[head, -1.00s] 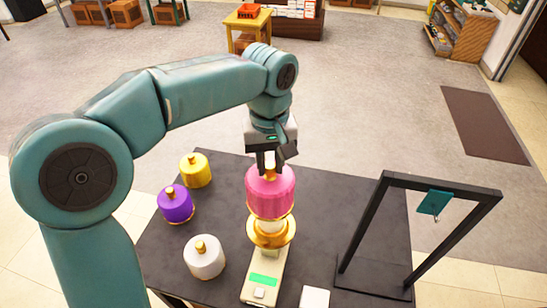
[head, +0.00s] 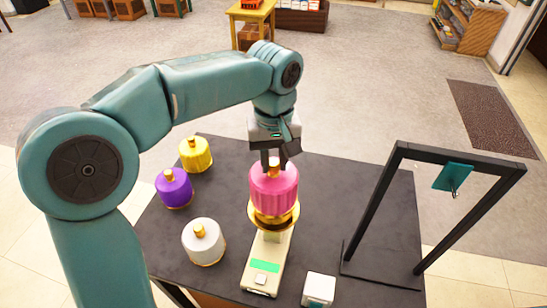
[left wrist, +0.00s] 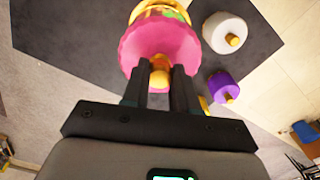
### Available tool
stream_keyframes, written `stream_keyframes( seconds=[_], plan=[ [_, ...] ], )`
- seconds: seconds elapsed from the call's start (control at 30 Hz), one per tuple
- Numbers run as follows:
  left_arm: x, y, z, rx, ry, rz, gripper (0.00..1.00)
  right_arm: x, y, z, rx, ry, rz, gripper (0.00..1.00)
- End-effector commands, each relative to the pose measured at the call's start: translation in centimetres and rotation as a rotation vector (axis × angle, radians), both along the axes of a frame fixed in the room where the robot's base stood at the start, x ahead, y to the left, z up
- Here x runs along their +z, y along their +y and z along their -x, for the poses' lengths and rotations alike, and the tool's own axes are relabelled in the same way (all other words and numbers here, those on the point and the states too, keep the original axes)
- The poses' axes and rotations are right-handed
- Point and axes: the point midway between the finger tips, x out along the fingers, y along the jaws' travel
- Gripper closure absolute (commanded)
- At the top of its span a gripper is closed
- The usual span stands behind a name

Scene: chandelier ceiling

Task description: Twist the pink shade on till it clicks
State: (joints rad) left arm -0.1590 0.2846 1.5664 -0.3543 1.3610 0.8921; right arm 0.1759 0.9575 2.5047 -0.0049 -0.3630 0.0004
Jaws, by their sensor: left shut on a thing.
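The pink shade (head: 274,190) stands upright over the gold dish (head: 277,220) of the beige stand (head: 266,258), with no gap visible between shade and dish. My left gripper (head: 274,163) points down from above, shut on the gold knob on top of the shade. In the left wrist view the fingers (left wrist: 160,72) close on that knob below the pink shade (left wrist: 150,42). The shade hides the socket. I cannot tell whether it has clicked. My right gripper is not in view.
Yellow (head: 195,155), purple (head: 174,188) and white (head: 204,243) shades stand left on the dark table (head: 330,185). A black frame (head: 380,210) with a hanging teal piece (head: 453,177) stands right. A small white box (head: 318,289) sits at the front.

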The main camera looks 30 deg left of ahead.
Motion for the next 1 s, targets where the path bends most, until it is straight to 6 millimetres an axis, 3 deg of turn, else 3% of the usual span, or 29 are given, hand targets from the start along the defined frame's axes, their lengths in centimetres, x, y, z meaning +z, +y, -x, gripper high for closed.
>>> stream_keyframes(
  seconds=[0.6,0.77,1.0],
  plan=[
    [-4.4,0.0,0.0,0.0,-0.001,0.0,1.0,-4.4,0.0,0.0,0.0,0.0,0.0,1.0],
    [-4.2,0.0,0.0,-0.292,-0.001,0.0,1.0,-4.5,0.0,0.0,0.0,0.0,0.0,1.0],
    [-3.7,0.1,0.1,-0.677,0.001,0.001,1.0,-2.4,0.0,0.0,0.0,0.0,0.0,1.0]
  ],
)
